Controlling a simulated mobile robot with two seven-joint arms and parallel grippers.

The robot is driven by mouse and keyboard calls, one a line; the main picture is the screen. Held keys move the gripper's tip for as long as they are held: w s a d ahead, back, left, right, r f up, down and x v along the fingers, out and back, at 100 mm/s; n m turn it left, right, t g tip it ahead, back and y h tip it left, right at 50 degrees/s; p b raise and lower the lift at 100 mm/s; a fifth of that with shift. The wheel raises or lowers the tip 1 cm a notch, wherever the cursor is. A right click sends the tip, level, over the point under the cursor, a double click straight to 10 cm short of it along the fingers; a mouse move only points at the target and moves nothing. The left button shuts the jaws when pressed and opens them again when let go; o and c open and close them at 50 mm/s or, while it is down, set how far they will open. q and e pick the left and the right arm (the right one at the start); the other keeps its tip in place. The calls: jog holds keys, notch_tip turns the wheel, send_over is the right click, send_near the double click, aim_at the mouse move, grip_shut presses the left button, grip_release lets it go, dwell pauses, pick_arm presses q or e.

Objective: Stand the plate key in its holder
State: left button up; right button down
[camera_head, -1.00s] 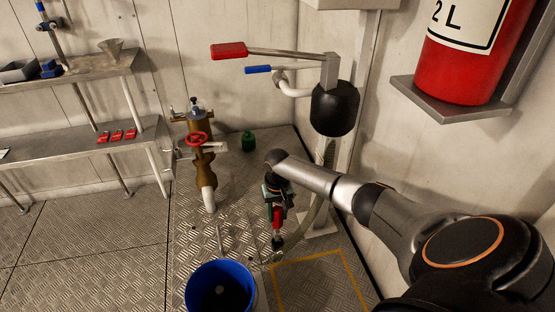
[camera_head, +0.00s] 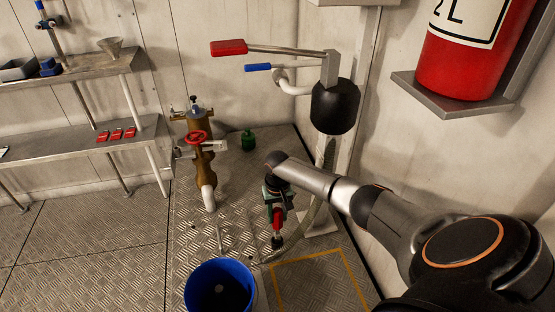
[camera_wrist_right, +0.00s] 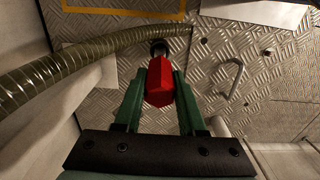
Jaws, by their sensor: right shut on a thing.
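The red grip of the plate key (camera_head: 277,227) is between the fingers of my right gripper (camera_head: 275,210), over the metal plate floor. In the right wrist view the red grip (camera_wrist_right: 160,82) sits between the two green fingers of my right gripper (camera_wrist_right: 158,92), which is shut on it. A dark round end shows just beyond the red grip; I cannot tell whether it belongs to the key or to a holder. The key's lower part is mostly hidden, and I cannot make out the holder for sure. My left gripper is not in view.
A blue bucket (camera_head: 220,290) stands left of the gripper. A brown valve (camera_head: 203,170) stands behind it. A ribbed hose (camera_wrist_right: 60,70) runs close by. A yellow floor outline (camera_head: 312,258) lies to the right. A metal loop handle (camera_wrist_right: 236,78) rises from the floor.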

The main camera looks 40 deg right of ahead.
aim_at(277, 211)
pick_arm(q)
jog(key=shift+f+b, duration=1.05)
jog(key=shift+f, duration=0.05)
pick_arm(e)
jog(key=shift+f, duration=1.65)
jog(key=shift+c, duration=2)
grip_release()
pick_arm(q)
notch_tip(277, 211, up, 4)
jog(key=p, duration=0.4)
pick_arm(e)
notch_tip(277, 211, up, 7)
jog(key=shift+f, duration=0.2)
notch_tip(277, 211, up, 2)
jog(key=shift+p, duration=0.5)
notch_tip(277, 211, up, 4)
jog(key=shift+f+p, duration=0.25)
jog(key=shift+p, duration=0.4)
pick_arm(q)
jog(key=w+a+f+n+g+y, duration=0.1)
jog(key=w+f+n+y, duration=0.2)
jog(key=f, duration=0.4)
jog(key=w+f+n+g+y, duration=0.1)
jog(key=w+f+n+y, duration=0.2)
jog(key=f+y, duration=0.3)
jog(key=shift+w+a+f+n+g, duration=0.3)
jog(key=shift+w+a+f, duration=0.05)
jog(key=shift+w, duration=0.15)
pick_arm(e)
jog(key=shift+r, duration=0.2)
